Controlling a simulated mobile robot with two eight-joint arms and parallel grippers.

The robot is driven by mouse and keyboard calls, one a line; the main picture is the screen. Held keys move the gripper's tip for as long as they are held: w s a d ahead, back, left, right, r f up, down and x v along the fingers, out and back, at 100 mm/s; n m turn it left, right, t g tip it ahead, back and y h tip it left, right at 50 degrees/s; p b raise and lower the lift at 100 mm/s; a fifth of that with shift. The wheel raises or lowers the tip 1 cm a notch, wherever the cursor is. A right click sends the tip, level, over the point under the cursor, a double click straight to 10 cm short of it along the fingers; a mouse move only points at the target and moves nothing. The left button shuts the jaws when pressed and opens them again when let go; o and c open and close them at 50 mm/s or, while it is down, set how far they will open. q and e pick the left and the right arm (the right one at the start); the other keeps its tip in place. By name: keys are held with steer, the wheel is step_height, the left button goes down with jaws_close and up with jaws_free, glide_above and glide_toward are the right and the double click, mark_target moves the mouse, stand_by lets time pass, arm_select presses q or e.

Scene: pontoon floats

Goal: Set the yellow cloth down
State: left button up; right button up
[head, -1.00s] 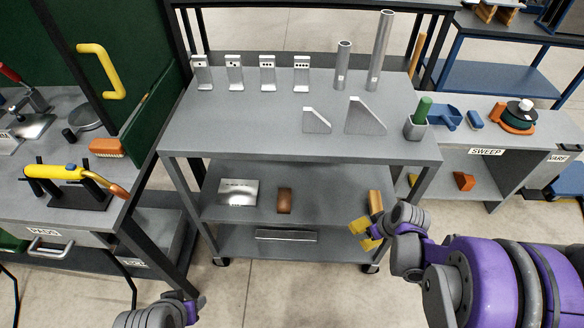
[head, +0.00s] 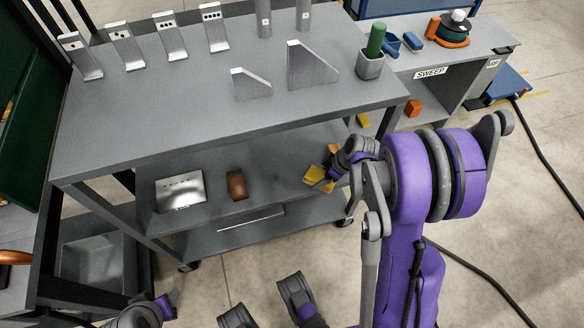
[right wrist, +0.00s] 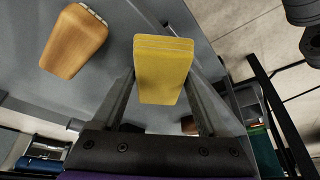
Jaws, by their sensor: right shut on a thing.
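The yellow cloth (head: 316,176) is a small folded block, held in my right gripper (head: 326,180) at the right end of the cart's middle shelf (head: 271,175). In the right wrist view the yellow cloth (right wrist: 163,68) sits between the two fingers, which are shut on it. A grey surface lies behind it; I cannot tell whether the cloth touches it. A wooden-coloured block (right wrist: 73,42) lies beside the cloth, apart from it; in the head view it is mostly hidden behind my right gripper. My left gripper (head: 168,298) is low at the left, away from the cart; its jaws are unclear.
The middle shelf also holds a bent metal plate (head: 181,190) and a brown block (head: 237,184). The cart's top (head: 190,105) overhangs it, with brackets, wedges and a grey cup (head: 370,64) on top. A bench marked SWEEP (head: 455,70) stands at the right.

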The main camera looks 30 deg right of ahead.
glide_above(291, 173)
steer(key=s, duration=0.2)
steer(key=shift+w+d+b, duration=0.2)
steer(key=shift+d+b, duration=0.1)
steer(key=shift+d, duration=0.1)
steer(key=shift+w+f+b, duration=0.15)
steer(key=shift+f+b, duration=0.5)
steer(key=shift+f, duration=1.1)
steer(key=shift+f, duration=0.1)
steer(key=o, duration=1.2)
steer(key=shift+o, duration=0.2)
steer(key=shift+r, duration=0.3)
steer(key=p+v, duration=0.2)
steer(key=v, duration=0.5)
